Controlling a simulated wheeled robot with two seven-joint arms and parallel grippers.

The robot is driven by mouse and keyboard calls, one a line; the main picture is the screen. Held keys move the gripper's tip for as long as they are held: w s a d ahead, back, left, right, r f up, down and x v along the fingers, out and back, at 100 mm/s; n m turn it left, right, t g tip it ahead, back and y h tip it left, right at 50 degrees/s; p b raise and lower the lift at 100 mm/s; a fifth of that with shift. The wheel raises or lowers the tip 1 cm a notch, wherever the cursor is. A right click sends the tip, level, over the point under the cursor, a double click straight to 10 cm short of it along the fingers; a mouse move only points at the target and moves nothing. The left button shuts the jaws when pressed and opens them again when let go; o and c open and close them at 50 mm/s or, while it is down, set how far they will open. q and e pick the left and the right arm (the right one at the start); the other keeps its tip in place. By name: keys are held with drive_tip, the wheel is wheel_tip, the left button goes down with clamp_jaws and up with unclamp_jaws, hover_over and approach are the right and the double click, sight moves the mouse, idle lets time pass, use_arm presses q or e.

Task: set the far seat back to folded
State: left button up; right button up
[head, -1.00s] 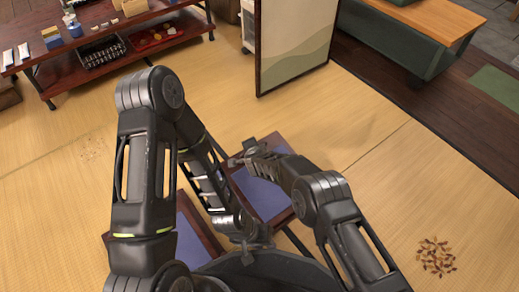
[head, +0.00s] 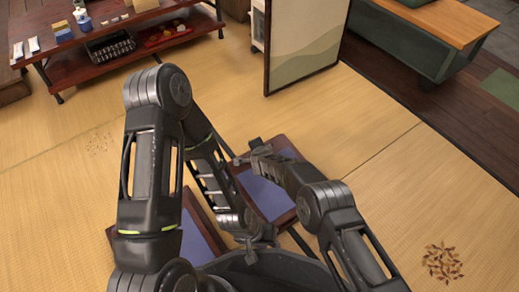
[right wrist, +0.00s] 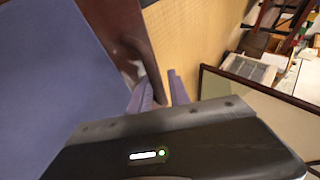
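The farther seat (head: 262,196) has a reddish-brown wooden frame and a flat blue-purple panel; it stands in the middle of the head view, partly hidden by my arms. The same kind of blue panel (right wrist: 45,75) with a dark red edge fills the left of the right wrist view. My right gripper (head: 238,160) is at this seat's far left edge.
A nearer seat (head: 198,236) with a similar panel is at lower left, partly behind my left arm. A framed screen (head: 303,45) stands beyond. A low red-brown shelf table (head: 135,62) is at upper left. Open tatami lies left and right; a leaf pattern (head: 442,262) is at right.

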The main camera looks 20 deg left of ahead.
drive_tip(key=shift+s, duration=0.1)
drive_tip(key=shift+s+d+r+p, duration=0.1)
drive_tip(key=shift+s+r+p, duration=0.3)
drive_tip(key=shift+r+p, duration=0.45)
drive_tip(key=p+v, duration=0.2)
drive_tip(key=v, duration=0.1)
drive_tip(key=p+v, duration=0.3)
drive_tip(key=shift+s+d+f+p, duration=0.15)
drive_tip(key=shift+f+p, duration=0.15)
